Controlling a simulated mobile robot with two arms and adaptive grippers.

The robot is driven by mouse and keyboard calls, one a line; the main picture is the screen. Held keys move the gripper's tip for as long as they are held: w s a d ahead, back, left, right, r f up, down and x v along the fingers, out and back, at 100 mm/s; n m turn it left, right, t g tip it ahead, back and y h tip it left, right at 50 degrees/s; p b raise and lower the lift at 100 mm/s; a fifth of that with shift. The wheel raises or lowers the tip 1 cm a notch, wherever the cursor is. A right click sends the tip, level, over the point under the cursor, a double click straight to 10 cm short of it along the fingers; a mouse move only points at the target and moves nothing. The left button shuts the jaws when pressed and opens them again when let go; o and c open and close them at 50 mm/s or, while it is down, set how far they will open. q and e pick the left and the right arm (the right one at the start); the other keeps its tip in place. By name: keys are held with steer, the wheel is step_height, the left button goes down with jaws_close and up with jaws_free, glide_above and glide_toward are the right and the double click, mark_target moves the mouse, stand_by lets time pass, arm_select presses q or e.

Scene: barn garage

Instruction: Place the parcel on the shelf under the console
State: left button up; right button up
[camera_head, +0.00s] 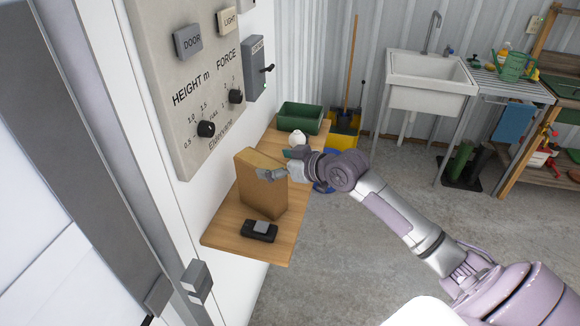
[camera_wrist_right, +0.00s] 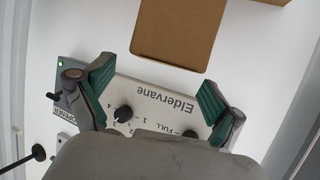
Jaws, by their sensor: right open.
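The parcel (camera_head: 262,190), a brown cardboard box, stands upright on the wooden shelf (camera_head: 228,232) under the console (camera_head: 165,60). My right gripper (camera_head: 278,164) is open at the parcel's upper right side, with one finger overlapping its face in the head view. In the right wrist view, the parcel (camera_wrist_right: 178,32) is at the top, beyond the open fingers (camera_wrist_right: 155,78) and not between them. The console's lettering (camera_wrist_right: 160,98) shows upside down between the fingers. Whether a finger touches the parcel I cannot tell. My left gripper is not in view.
A black device (camera_head: 258,230) lies on the shelf in front of the parcel. A green bin (camera_head: 300,117) and a small white object (camera_head: 297,138) are at the shelf's far end. A sink (camera_head: 430,80) stands at the back wall.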

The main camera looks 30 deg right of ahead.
steer(key=b+v, duration=0.1)
steer(key=v, duration=0.5)
steer(key=shift+s, duration=0.25)
